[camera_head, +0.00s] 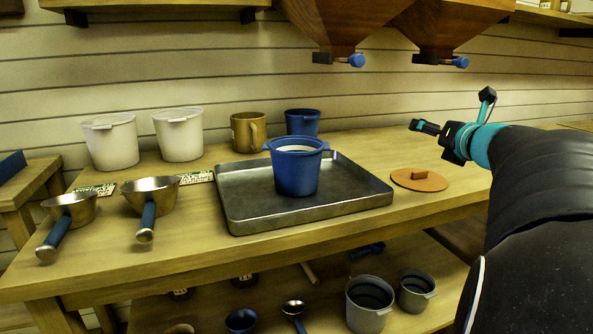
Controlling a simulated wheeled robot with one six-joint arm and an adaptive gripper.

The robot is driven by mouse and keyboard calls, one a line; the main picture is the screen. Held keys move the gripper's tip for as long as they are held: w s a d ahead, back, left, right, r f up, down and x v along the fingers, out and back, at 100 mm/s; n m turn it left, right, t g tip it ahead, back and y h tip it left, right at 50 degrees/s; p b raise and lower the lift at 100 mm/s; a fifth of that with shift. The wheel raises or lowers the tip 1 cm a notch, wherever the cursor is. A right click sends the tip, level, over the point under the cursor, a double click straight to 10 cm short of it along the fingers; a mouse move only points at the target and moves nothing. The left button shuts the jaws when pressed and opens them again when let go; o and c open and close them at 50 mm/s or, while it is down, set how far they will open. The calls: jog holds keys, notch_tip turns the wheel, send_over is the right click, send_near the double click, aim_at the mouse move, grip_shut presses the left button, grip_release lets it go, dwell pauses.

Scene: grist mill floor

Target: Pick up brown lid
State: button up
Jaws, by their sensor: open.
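The brown lid (420,180) is a flat round disc with a small block handle on top. It lies on the wooden table, to the right of the metal tray. My gripper (412,124) is open and empty. It appears above the lid, pointing left in the picture, with clear space between them. My arm comes in from the right side. The lid is fully visible.
The metal tray (235,212) holds a blue pot (296,172). White buckets (110,145), a tan mug (247,134) and metal scoops (150,198) stand left. Wooden hoppers (440,25) with blue-ended spouts hang above. Grey pots (368,305) sit on the lower shelf.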

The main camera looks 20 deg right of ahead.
aim_at(421, 171)
jog(key=s+d+f+n+g+y, duration=0.3)
jog(key=s+d+f+n, duration=0.2)
jog(key=d+f+n, duration=0.15)
jog(key=shift+n, duration=0.35)
jog(key=x, duration=1.4)
jog(key=shift+s+a+f, duration=0.1)
jog(key=shift+a, duration=0.3)
jog(key=c, duration=1.3)
